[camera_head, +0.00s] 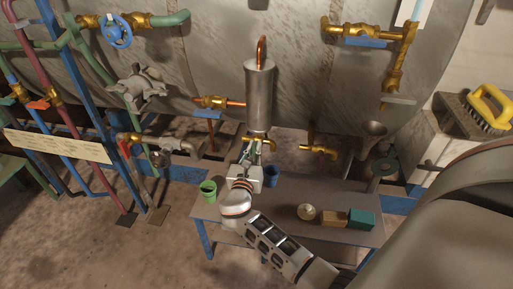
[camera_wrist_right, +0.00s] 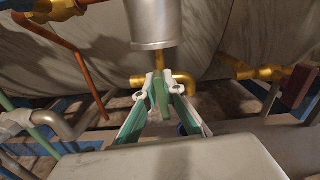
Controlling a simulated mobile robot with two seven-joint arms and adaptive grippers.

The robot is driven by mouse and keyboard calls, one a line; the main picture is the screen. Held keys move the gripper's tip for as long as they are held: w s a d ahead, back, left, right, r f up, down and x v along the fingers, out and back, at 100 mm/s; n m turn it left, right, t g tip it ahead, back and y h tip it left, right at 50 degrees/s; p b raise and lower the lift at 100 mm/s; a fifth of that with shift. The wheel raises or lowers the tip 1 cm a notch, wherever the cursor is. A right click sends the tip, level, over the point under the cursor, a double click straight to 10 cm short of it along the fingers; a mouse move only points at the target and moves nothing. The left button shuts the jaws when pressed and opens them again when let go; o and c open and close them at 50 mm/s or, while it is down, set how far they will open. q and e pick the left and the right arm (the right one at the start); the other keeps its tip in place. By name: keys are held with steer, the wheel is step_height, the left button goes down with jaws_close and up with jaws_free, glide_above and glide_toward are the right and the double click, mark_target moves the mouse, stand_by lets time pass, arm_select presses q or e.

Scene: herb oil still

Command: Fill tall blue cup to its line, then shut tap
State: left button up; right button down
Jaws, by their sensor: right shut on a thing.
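The tall metal cylinder (camera_head: 259,95) has a brass tap (camera_head: 268,142) at its bottom. My right gripper (camera_head: 251,152) is at this tap. In the right wrist view its green-padded fingers (camera_wrist_right: 161,88) close on a narrow green piece (camera_wrist_right: 161,100), apparently the tap lever, just under the cylinder (camera_wrist_right: 154,22). A blue cup (camera_head: 271,177) stands on the table, right of the gripper and partly hidden by it. Its line and liquid level cannot be made out, nor any stream. My left gripper is not in view.
A green cup (camera_head: 208,187) stands at the left of the low table (camera_head: 290,190). A round tin (camera_head: 306,212), a tan block (camera_head: 334,218) and a teal box (camera_head: 361,220) lie at its front right. Pipes and valves, including a blue handwheel (camera_head: 117,32), crowd the left.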

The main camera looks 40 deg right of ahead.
steer(key=shift+w+a+r+n+p, duration=0.1)
steer(key=shift+w+r+n+p, duration=0.1)
steer(key=shift+r+n+p, duration=0.4)
steer(key=shift+w+f+n+p, duration=0.1)
steer(key=shift+f+n+p, duration=0.1)
steer(key=shift+n+p, duration=0.6)
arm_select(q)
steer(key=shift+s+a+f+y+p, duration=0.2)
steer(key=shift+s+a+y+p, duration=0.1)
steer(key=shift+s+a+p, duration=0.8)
arm_select(e)
steer(key=shift+w+a+f+n, duration=0.1)
steer(key=shift+f+n, duration=0.1)
steer(key=shift+n, duration=0.65)
steer(key=shift+a+f+n, duration=0.1)
steer(key=shift+f+n, duration=0.15)
steer(key=shift+n, duration=0.55)
steer(key=shift+w+a+f+n, duration=0.1)
steer(key=shift+f+n, duration=0.1)
steer(key=shift+n, duration=0.65)
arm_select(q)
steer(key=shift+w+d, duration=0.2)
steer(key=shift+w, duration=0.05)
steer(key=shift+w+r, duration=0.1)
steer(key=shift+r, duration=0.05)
arm_select(e)
steer(key=c, duration=2.1)
jaws_free()
steer(key=shift+c, duration=0.2)
